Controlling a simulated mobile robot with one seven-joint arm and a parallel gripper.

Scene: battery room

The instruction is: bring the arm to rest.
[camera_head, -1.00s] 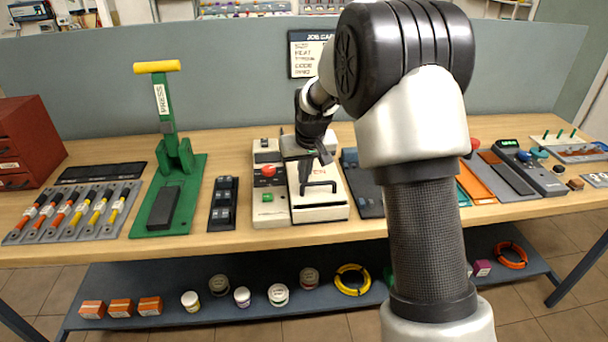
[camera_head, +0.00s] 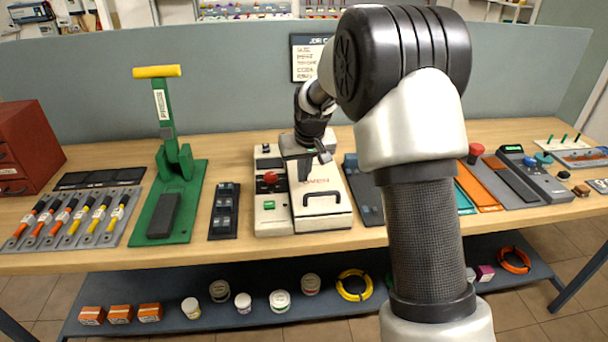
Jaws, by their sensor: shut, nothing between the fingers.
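My gripper (camera_head: 304,172) is above the white machine (camera_head: 320,215) with a black handle, near the middle of the bench. It points down and its fingers look shut with nothing held. The fingertips are small in the picture, and I cannot tell whether they touch the lid. My arm bends over from the right foreground and hides part of the bench.
The bench (camera_head: 240,146) holds a green press (camera_head: 168,200) with a yellow handle, a tray of tools (camera_head: 72,218), a red cabinet (camera_head: 24,150) and a control box (camera_head: 270,205). A grey panel (camera_head: 220,85) stands behind. A shelf below holds jars and boxes.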

